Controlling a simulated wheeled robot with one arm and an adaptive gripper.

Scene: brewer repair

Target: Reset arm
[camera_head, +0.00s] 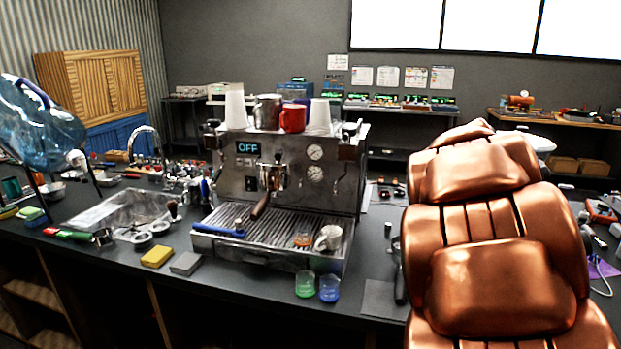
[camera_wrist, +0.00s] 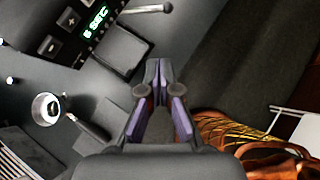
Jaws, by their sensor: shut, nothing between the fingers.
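My gripper (camera_wrist: 160,75) shows in the wrist view with its dark, purple-lined fingers together at the tips and nothing between them. It hangs above the dark counter, near its edge. The head view shows my copper-coloured arm (camera_head: 495,225) on the right, with the gripper itself hidden. The espresso machine (camera_head: 278,180) stands on the counter in the middle of the head view, its display reading OFF. A portafilter with a dark handle (camera_head: 261,205) is at its front.
A device with a green display (camera_wrist: 95,22) and a metal portafilter (camera_wrist: 47,108) lie to the gripper's left. Green (camera_head: 305,284) and blue (camera_head: 329,288) cups stand at the counter's front. A sink (camera_head: 115,212) and a blue water jug (camera_head: 38,125) are at the left.

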